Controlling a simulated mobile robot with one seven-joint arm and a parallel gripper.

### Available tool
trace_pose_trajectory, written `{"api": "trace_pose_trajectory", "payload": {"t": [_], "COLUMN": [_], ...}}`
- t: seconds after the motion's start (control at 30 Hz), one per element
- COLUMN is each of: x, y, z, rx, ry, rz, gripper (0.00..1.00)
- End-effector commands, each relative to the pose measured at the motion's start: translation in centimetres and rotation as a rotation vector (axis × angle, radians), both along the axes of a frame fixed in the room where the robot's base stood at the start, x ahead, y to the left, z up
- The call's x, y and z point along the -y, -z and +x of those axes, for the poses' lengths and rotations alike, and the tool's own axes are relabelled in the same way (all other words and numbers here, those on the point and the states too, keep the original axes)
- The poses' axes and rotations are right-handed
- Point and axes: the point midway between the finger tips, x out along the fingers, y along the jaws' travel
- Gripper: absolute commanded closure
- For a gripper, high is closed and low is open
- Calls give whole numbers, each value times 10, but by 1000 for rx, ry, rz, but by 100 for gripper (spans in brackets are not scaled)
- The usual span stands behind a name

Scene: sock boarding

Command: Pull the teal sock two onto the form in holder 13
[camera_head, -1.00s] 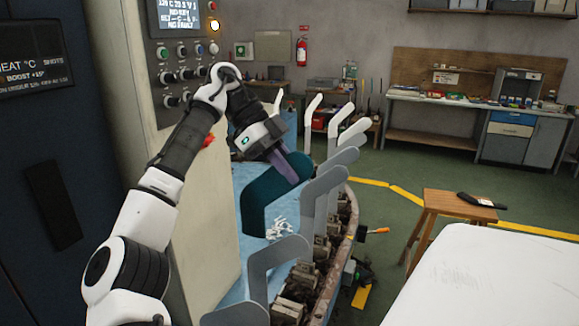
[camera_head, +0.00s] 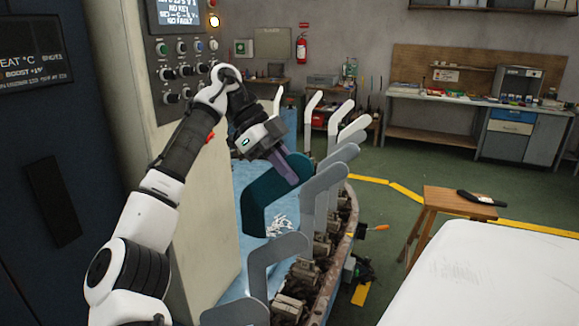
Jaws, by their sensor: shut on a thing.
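The teal sock (camera_head: 268,200) is a flat, bent dark-teal shape hanging from my gripper (camera_head: 290,172), which is shut on its upper part. The purple-grey fingers lie across the sock's top edge. The sock is beside a row of upright grey foot-shaped forms (camera_head: 322,185), and its lower end hangs over a blue surface. I cannot read any holder number, so I cannot tell which form is in holder 13. I cannot tell whether a form is inside the sock.
The forms stand in clamp-like holders (camera_head: 303,268) along a worn curved rim. A control panel (camera_head: 183,60) is on the cabinet at left. White scraps (camera_head: 279,225) lie on the blue surface (camera_head: 228,240). A wooden stool (camera_head: 450,205) and white table (camera_head: 480,275) stand at right.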

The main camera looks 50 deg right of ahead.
Motion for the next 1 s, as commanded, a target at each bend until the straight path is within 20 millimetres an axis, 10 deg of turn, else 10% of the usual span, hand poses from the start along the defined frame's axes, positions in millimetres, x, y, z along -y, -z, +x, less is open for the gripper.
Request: {"api": "trace_pose_trajectory", "payload": {"t": [1.0], "x": [0], "y": [26], "z": [0], "rx": [0], "ry": [-1], "rz": [-1], "gripper": [99]}}
